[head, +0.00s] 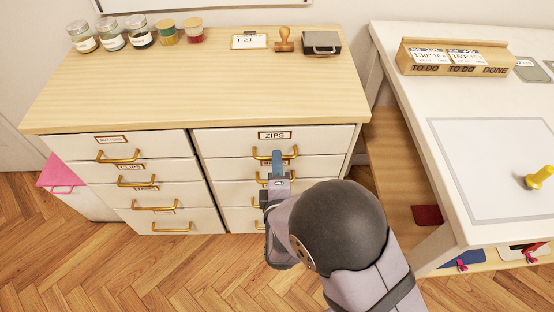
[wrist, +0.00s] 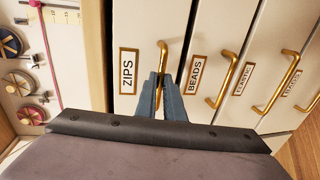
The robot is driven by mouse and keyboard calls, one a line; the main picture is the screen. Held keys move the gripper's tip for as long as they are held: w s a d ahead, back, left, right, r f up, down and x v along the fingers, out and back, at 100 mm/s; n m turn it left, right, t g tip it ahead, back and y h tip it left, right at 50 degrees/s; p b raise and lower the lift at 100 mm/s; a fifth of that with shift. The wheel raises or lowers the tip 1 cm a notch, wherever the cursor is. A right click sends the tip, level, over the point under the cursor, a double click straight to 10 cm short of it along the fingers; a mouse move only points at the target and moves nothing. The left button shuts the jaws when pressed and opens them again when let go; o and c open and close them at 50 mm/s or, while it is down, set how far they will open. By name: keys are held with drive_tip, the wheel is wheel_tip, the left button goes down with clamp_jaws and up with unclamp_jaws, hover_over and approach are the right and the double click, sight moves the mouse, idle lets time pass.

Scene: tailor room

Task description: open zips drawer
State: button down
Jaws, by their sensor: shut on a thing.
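The zips drawer (head: 230,142) is the top drawer of the right column, with a ZIPS label (head: 274,135) on its front. Its front looks flush with the cabinet. The brass zips handle (head: 262,155) is on this front. My gripper (head: 284,158) is at this handle, with blue-grey fingers. In the wrist view my gripper (wrist: 161,85) is shut on the zips handle (wrist: 162,55), beside the ZIPS label (wrist: 128,71). The fingers hide part of the handle.
Below is the beads drawer (wrist: 205,40), then further drawers with brass handles. The cabinet top (head: 200,85) bears jars, a stamp (head: 284,40) and a dark box (head: 321,43). A white table (head: 430,100) stands at right. Floor (head: 100,255) in front is clear.

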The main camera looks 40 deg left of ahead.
drive_tip(key=f+p+v, duration=0.1)
drive_tip(key=f+v, duration=0.1)
drive_tip(key=v, duration=1)
drive_tip(key=shift+s+d+f+p, duration=0.3)
drive_tip(key=shift+s, duration=0.05)
drive_tip(key=c, duration=1.9)
unclamp_jaws()
drive_tip(key=shift+o, duration=0.2)
